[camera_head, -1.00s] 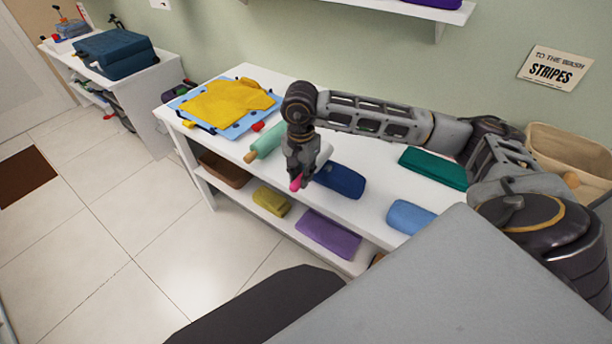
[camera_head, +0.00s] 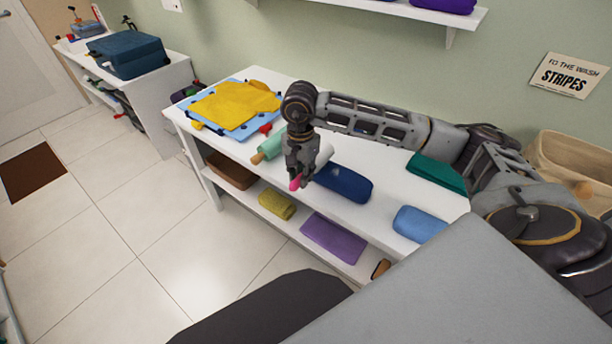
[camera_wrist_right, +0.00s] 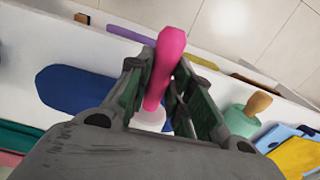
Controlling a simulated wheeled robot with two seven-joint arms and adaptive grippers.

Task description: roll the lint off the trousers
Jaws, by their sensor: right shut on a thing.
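My right gripper (camera_head: 299,178) is shut on the bright pink handle (camera_head: 295,184) of what looks like a lint roller, above the white bench's front edge. The handle also shows between the fingers in the wrist view (camera_wrist_right: 166,65), with a white roller part (camera_wrist_right: 149,119) at its lower end. In the head view, part of the white roller (camera_head: 325,154) shows behind the gripper. A yellow cloth (camera_head: 233,108) lies on a blue board (camera_head: 261,126) at the bench's far left end; I cannot tell whether it is the trousers. My left gripper is not in view.
Teal (camera_head: 436,172) and light blue (camera_head: 419,224) cloths lie further right. A beige basket (camera_head: 572,160) stands at the right.

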